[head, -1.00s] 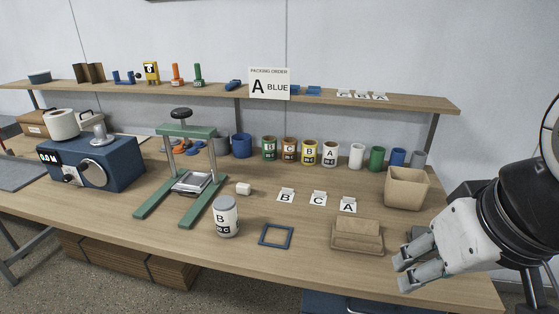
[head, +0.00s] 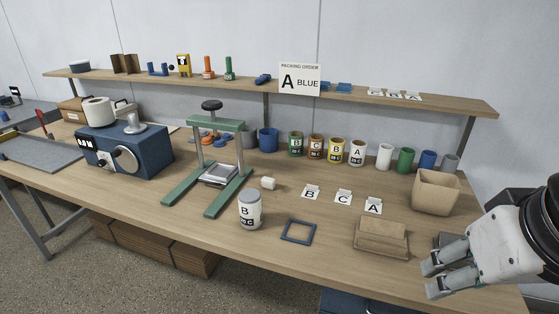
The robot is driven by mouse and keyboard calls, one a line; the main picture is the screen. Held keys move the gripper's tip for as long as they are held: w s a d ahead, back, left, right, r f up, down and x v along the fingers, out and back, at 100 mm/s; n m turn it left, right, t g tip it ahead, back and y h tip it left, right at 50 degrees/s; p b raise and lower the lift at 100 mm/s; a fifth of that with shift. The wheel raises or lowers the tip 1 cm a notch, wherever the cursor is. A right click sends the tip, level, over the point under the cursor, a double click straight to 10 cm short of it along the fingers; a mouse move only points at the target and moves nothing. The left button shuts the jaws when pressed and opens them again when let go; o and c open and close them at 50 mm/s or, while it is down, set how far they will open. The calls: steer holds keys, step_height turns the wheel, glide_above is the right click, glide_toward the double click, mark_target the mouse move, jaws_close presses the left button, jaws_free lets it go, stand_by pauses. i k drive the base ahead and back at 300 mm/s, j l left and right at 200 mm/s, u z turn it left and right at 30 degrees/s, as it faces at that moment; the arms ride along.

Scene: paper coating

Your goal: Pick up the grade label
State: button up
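Three white grade labels stand in a row on the table: the B label (head: 311,192), the C label (head: 343,197) and the A label (head: 373,205). A packing order sign (head: 299,79) on the shelf reads "A BLUE". My gripper (head: 431,279) is at the lower right, past the brown block, well apart from the labels. Its two fingers show a gap between them and nothing is held.
A brown stepped block (head: 381,237) stands between the labels and my gripper. A tan bin (head: 435,192) is behind it. A blue square frame (head: 298,231), a can marked B (head: 250,211) and a green press (head: 213,170) stand to the left. Several cups line the back.

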mark_target(311, 191)
steer(key=i+j+z, duration=0.15)
steer(key=j, duration=0.25)
steer(key=i+j+z, duration=0.15)
steer(key=j, duration=0.25)
steer(key=i+j+z, duration=0.15)
steer(key=j, duration=0.3)
steer(key=i+j+z, duration=0.15)
steer(key=j, duration=0.3)
steer(key=i+j+z, duration=0.1)
steer(key=j, duration=0.4)
steer(key=i+j+z, duration=0.15)
steer(key=j, duration=0.35)
